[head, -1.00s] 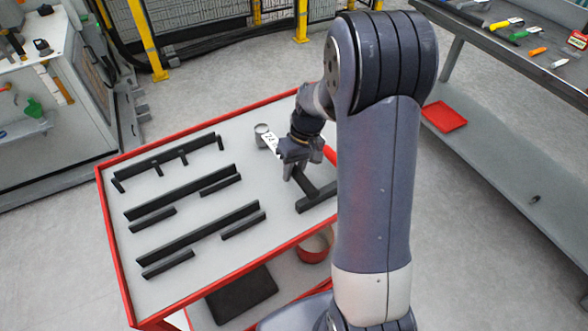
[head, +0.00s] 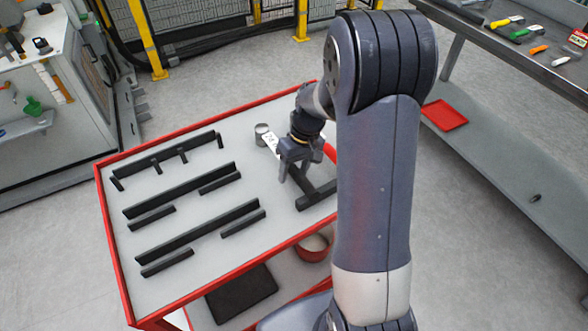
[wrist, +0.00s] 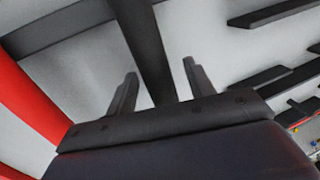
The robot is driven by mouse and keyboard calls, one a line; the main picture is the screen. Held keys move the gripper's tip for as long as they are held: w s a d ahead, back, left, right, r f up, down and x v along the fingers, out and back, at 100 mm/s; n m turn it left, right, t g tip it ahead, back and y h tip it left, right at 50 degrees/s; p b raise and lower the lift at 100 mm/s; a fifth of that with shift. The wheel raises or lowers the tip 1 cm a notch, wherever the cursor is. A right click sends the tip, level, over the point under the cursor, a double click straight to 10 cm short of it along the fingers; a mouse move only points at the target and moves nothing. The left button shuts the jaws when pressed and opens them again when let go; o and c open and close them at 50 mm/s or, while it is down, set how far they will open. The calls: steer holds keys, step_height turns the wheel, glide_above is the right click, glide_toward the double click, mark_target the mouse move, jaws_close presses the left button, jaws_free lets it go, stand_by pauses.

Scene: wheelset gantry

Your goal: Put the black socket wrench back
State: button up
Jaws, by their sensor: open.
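A black T-shaped tool (head: 317,195), which looks like the socket wrench, lies on the grey cart top. A short grey cylinder (head: 262,131) and a white number label (head: 270,142) show just behind my gripper; I cannot tell whether they belong to it. My gripper (head: 292,178) is open above the tool's stem. In the wrist view, the black stem (wrist: 147,45) runs between my two open fingers (wrist: 158,82), and the crossbar (wrist: 60,30) lies beyond. I cannot tell the height gap. My arm hides the tool's right end.
Several black rails and blocks (head: 180,190) stand on the cart's left part. A red object (head: 330,152) lies close right of my gripper, partly hidden. The cart has a red rim (head: 112,240). A shelf with tools (head: 520,35) and a red tray (head: 445,115) stands at right.

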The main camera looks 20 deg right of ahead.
steer(key=s+v, duration=0.1)
steer(key=v, duration=0.9)
steer(key=shift+w+r, duration=0.4)
steer(key=shift+w, duration=0.05)
steer(key=x, duration=1.1)
steer(key=shift+w, duration=0.1)
steer(key=shift+d+r+p, duration=0.1)
steer(key=shift+r+p, duration=0.25)
steer(key=shift+r, duration=0.2)
steer(key=shift+f, duration=0.1)
